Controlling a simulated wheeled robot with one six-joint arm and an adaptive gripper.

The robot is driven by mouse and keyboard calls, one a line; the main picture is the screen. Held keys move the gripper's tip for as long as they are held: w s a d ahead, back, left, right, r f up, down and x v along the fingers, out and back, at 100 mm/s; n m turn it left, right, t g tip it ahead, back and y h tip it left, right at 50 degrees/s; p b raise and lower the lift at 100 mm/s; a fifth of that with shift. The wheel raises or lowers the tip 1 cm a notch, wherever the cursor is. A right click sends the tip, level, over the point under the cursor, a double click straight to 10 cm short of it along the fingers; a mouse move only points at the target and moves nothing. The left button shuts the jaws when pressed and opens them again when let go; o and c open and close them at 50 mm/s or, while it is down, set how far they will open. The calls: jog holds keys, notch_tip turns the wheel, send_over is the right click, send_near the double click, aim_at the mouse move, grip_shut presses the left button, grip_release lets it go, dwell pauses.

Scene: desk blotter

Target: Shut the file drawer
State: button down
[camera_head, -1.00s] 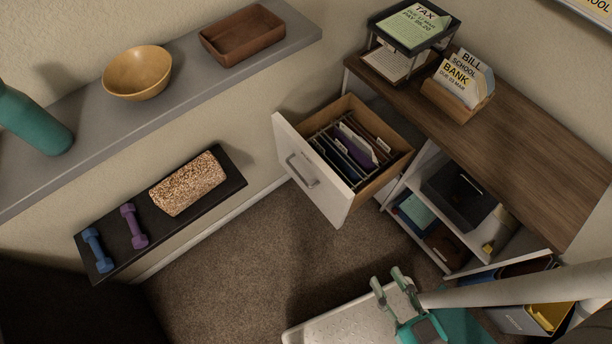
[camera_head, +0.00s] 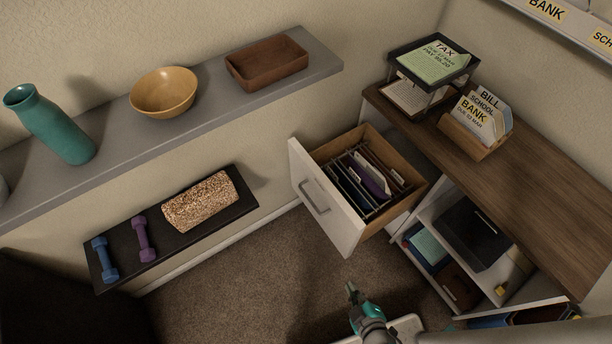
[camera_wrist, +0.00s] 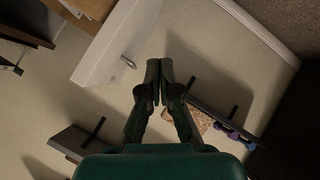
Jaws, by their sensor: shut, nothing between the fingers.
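The file drawer (camera_head: 327,203) stands pulled out from the desk, its white front facing lower left. Hanging files show inside its wooden box. A metal bar handle (camera_head: 314,197) is on the front. In the wrist view the drawer front (camera_wrist: 105,45) is at upper left, with the handle (camera_wrist: 128,62) just left of my fingertips. My gripper (camera_head: 351,290) is below the drawer in the head view, apart from it as far as I can tell. In the wrist view my gripper (camera_wrist: 160,64) has its fingers together and empty.
The wooden desk top (camera_head: 545,190) holds a paper tray (camera_head: 435,58) and a card holder (camera_head: 472,135). Open shelves (camera_head: 470,235) lie below it. A low shelf (camera_head: 170,232) with dumbbells and a speckled roll is at left. Carpet (camera_head: 255,275) before the drawer is clear.

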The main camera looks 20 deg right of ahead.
jog(key=w+a+f+n+t+h, duration=0.1)
jog(key=w+f+n+h, duration=0.1)
jog(key=w, duration=0.5)
jog(key=w+a+f+n+h, duration=0.1)
jog(key=w+f+h, duration=0.1)
jog(key=w, duration=0.5)
jog(key=w+a+r+n+t+h, duration=0.1)
jog(key=w+a+r+t+h, duration=0.3)
jog(key=w+a+r, duration=0.7)
send_near(306, 167)
jog(key=w+d, duration=0.1)
jog(key=w, duration=0.4)
jog(key=shift+w+d, duration=0.35)
jog(key=shift+d, duration=0.5)
jog(key=shift+d, duration=0.1)
